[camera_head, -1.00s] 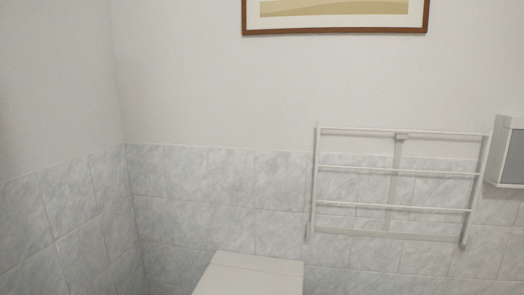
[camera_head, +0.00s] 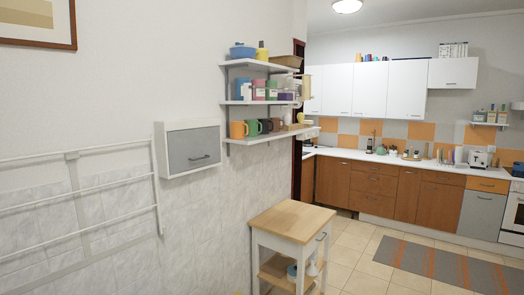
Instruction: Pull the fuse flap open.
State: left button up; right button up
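A small white wall box with a grey front flap (camera_head: 194,150) hangs on the wall, left of centre in the head view. The flap has a dark bar handle (camera_head: 200,158) low on its front and looks shut. I cannot tell for sure that this is the fuse flap. Neither of my grippers shows in the head view.
A white wall rack (camera_head: 78,205) is left of the box. Shelves (camera_head: 258,103) with mugs and jars jut out to its right. A wooden-topped cart (camera_head: 292,221) stands below them. Open tiled floor (camera_head: 350,262) and a striped rug (camera_head: 436,264) lie towards the kitchen counter.

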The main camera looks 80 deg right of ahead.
aim_at(188, 150)
jog(key=z, duration=2.1)
jog(key=u, duration=0.45)
jog(key=l+u, duration=0.2)
jog(key=u, duration=0.3)
jog(key=i+l+u, duration=0.1)
jog(key=u, duration=0.35)
jog(key=l+u, duration=0.4)
jog(key=k+l+u, duration=0.1)
jog(key=l+u, duration=0.35)
jog(key=l, duration=0.15)
jog(key=k+l+u, duration=0.1)
jog(key=l, duration=0.25)
jog(key=k+l+u, duration=0.15)
jog(key=l, duration=0.2)
jog(key=k+l+u, duration=0.1)
jog(key=l, duration=0.25)
